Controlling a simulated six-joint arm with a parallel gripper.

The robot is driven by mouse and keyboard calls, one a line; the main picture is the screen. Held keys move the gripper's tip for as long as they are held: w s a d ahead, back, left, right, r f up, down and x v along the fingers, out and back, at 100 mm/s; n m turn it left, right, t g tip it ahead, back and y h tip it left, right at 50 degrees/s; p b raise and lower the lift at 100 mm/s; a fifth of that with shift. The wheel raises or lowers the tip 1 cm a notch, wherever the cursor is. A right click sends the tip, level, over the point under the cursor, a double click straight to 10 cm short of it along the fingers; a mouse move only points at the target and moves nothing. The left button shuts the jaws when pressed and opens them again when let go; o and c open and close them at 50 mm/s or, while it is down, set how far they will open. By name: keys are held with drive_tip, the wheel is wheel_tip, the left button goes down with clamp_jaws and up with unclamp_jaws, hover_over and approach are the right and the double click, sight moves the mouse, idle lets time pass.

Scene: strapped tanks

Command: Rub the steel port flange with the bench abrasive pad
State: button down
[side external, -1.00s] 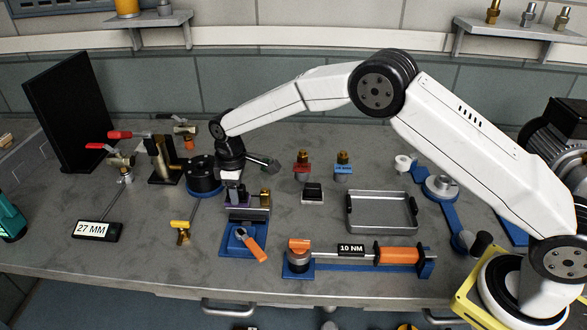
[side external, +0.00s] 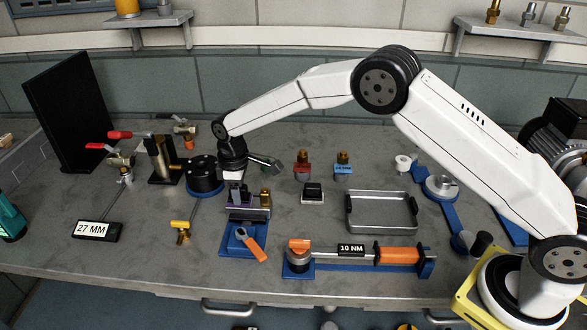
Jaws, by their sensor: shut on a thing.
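My gripper (side external: 236,190) points down over the blue-based vise (side external: 243,238) left of centre in the side view. Its jaws are shut on a small dark purple piece (side external: 237,201), which looks like the abrasive pad. The piece is at the top of the vise, beside a brass fitting (side external: 265,197). The gripper hides most of what lies under the pad. I cannot make out the steel port flange there, nor tell whether the pad touches it.
A black round pot (side external: 204,175) stands close left of my gripper. A black-topped block (side external: 312,192) and an empty metal tray (side external: 382,226) lie to the right. A torque wrench (side external: 350,262) lies in front.

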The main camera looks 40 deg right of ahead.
drive_tip(key=shift+s+d+f, duration=0.1)
drive_tip(key=shift+s+d, duration=0.3)
drive_tip(key=shift+s, duration=0.05)
drive_tip(key=shift+w, duration=0.1)
drive_tip(key=shift+w+a, duration=0.8)
drive_tip(key=shift+a, duration=0.1)
drive_tip(key=shift+s+d, duration=0.9)
drive_tip(key=shift+w+a, duration=0.1)
drive_tip(key=shift+w+a, duration=0.35)
idle(0.5)
